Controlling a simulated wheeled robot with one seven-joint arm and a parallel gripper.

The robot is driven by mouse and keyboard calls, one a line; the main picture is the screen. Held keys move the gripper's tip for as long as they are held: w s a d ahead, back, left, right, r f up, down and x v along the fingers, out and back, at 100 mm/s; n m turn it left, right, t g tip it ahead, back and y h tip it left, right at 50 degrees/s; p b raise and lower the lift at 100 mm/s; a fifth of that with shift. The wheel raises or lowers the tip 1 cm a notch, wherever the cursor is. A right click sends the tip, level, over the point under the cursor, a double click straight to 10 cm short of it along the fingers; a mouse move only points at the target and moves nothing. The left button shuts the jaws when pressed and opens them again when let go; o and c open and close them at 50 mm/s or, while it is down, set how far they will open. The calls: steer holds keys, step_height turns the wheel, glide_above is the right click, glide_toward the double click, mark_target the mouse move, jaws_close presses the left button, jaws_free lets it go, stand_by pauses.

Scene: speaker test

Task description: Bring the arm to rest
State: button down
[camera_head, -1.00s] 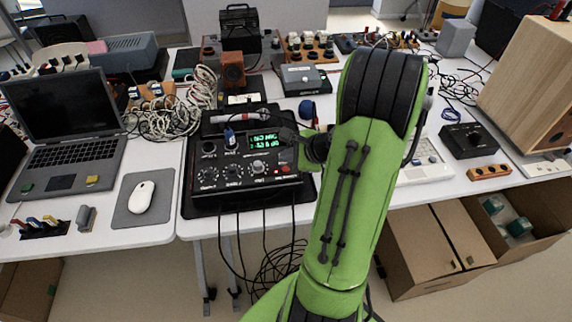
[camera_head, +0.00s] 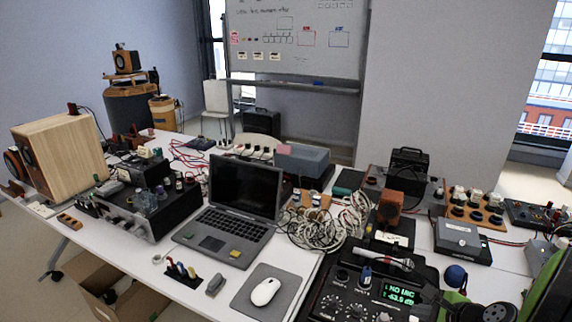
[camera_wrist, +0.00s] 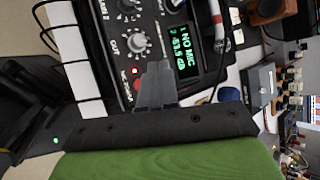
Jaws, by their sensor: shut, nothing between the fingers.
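My gripper (camera_wrist: 156,82) shows in the wrist view as grey fingers closed together, with nothing between them. Behind it is my dark and green arm. The fingers overlap the black mixer (camera_wrist: 136,22) with knobs and a lit green display; I cannot tell how far apart they are. In the head view the same mixer (camera_head: 343,304) is at the bottom, its display reading "NO MIC". Only bits of my green and black arm show in the lower right corner there, and the fingertips cannot be made out.
An orange box (camera_head: 391,206) and a grey box (camera_head: 457,237) stand behind. The table is crowded.

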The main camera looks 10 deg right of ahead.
steer(key=s+a+r+n+g+p, duration=0.2)
steer(key=a+r+n+g+p, duration=0.1)
steer(key=a+r+n, duration=0.95)
steer(key=s+a+r+n+p, duration=0.1)
steer(key=s+a+r+n, duration=0.2)
steer(key=s+n, duration=0.3)
steer(key=s+a+r+n+h, duration=0.1)
steer(key=s+a+r+n, duration=0.1)
steer(key=s+a+n, duration=0.3)
steer(key=shift+s+a+r+n+p, duration=0.4)
steer(key=shift+s+a, duration=0.25)
steer(key=shift+s, duration=0.3)
